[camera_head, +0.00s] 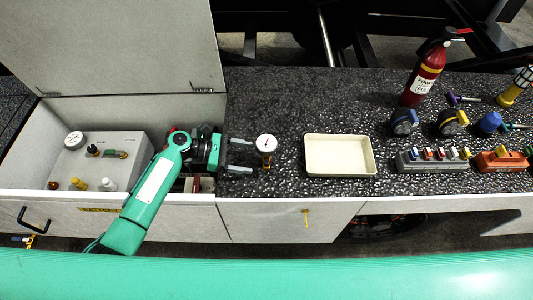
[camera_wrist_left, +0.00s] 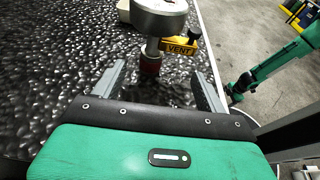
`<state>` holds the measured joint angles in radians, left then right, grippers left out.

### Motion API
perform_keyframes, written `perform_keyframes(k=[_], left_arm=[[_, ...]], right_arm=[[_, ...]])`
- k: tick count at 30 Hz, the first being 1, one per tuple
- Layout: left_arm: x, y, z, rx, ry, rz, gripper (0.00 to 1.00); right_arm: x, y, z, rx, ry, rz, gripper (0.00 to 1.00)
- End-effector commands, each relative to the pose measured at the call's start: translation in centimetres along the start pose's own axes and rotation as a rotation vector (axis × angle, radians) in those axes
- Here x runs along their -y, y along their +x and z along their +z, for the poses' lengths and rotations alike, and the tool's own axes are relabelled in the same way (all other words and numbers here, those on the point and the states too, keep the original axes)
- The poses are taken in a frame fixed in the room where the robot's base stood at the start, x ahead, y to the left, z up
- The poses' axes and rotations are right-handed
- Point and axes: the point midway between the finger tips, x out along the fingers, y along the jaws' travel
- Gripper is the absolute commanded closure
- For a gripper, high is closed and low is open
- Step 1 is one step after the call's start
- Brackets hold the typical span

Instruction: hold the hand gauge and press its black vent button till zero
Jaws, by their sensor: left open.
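The hand gauge (camera_head: 266,143) stands on the speckled dark worktop, with a round white dial and a brass-coloured lower part. In the left wrist view the gauge (camera_wrist_left: 158,18) shows a silver body and a reddish stem. A yellow VENT label (camera_wrist_left: 180,48) sits beside the stem, with the black vent button (camera_wrist_left: 194,38) next to it. My left gripper (camera_head: 251,157) is open and empty, just left of the gauge. Its fingers (camera_wrist_left: 160,72) point at the stem, which appears just beyond the tips. The dial reading is too small to tell. My right gripper is not in view.
A cream tray (camera_head: 340,174) lies right of the gauge. A grey box with fittings (camera_head: 118,145) sits in the open-lidded bin at left. A red extinguisher (camera_head: 424,78), casters and block racks stand at right. Worktop around the gauge is clear.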

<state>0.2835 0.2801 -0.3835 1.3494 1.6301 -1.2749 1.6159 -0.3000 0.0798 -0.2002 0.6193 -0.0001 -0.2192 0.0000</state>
Motion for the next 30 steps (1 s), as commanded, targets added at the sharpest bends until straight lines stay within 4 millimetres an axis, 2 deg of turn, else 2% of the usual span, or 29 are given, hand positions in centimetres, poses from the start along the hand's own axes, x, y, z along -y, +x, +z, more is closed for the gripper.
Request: perform_keyframes(k=[1, 4, 12, 18, 26, 30], left_arm=[[0.0, 1.0, -0.2, 0.003, 0.002, -0.002, 0.25], [0.0, 2.5, -0.2, 0.001, 0.003, -0.002, 0.25], [0.0, 5.4, 0.1, 0.001, 0.001, -0.002, 0.25], [0.0, 6.2, 0.0, 0.000, 0.001, 0.000, 0.25], [0.0, 6.3, 0.0, 0.000, 0.002, -0.001, 0.25], [0.0, 6.3, 0.0, 0.000, 0.002, -0.001, 0.51]], right_arm=[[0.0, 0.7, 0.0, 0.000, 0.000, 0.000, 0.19], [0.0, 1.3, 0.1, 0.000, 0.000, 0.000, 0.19], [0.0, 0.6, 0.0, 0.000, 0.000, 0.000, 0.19], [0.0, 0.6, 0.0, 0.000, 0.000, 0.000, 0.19], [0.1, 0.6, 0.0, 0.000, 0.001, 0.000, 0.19], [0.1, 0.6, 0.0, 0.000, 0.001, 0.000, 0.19]])
